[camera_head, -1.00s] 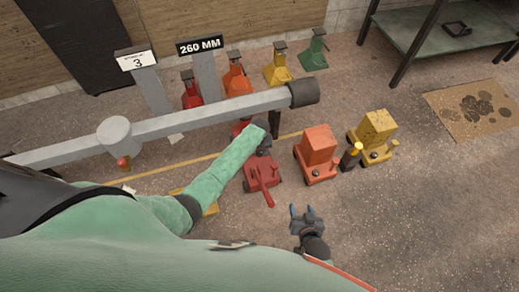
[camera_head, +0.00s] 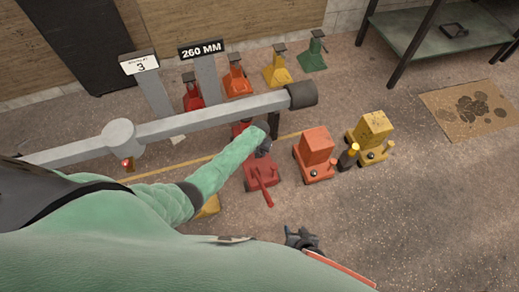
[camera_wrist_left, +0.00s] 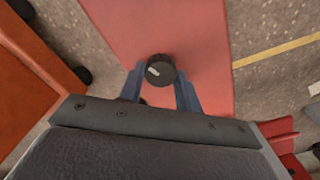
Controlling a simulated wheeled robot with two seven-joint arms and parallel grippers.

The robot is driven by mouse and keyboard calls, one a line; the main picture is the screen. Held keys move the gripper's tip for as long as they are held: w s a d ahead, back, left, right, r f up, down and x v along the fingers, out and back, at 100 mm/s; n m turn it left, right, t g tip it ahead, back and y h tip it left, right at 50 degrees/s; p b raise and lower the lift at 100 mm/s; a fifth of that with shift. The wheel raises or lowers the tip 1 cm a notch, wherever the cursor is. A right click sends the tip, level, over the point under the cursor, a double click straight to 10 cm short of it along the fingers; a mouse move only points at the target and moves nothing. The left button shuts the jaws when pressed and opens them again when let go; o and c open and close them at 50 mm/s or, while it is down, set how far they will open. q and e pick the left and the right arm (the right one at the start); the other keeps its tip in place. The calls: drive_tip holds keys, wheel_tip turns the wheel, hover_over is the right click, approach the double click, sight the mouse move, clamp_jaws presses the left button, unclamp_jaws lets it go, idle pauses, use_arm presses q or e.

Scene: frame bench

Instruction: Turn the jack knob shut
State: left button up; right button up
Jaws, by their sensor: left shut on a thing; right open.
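A red jack (camera_head: 258,173) stands on the floor in the middle of the head view, its handle pointing toward me. My left gripper (camera_head: 265,146) is down over the jack and hides part of it. In the left wrist view, the black jack knob (camera_wrist_left: 160,71) with a white mark sits between the blue fingertips of my left gripper (camera_wrist_left: 160,92), which is shut on it. The red jack body (camera_wrist_left: 190,30) lies beneath. My right gripper (camera_head: 300,238) is open and apart from the jack, low in the head view.
Orange (camera_head: 316,150) and yellow (camera_head: 371,132) jacks stand to the right of the red one. A long grey beam (camera_head: 210,122) crosses above the floor. Several jack stands (camera_head: 277,68) line the back. Floor at the right is clear, up to a stained mat (camera_head: 470,107).

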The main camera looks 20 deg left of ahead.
use_arm(q)
drive_tip(key=m+p, duration=0.1)
drive_tip(key=m, duration=0.1)
drive_tip(key=shift+r+m, duration=0.1)
drive_tip(key=shift+m, duration=0.3)
drive_tip(key=shift+m+p, duration=0.4)
drive_tip(key=shift+m, duration=1)
drive_tip(key=o, duration=1)
drive_tip(key=shift+c, duration=0.2)
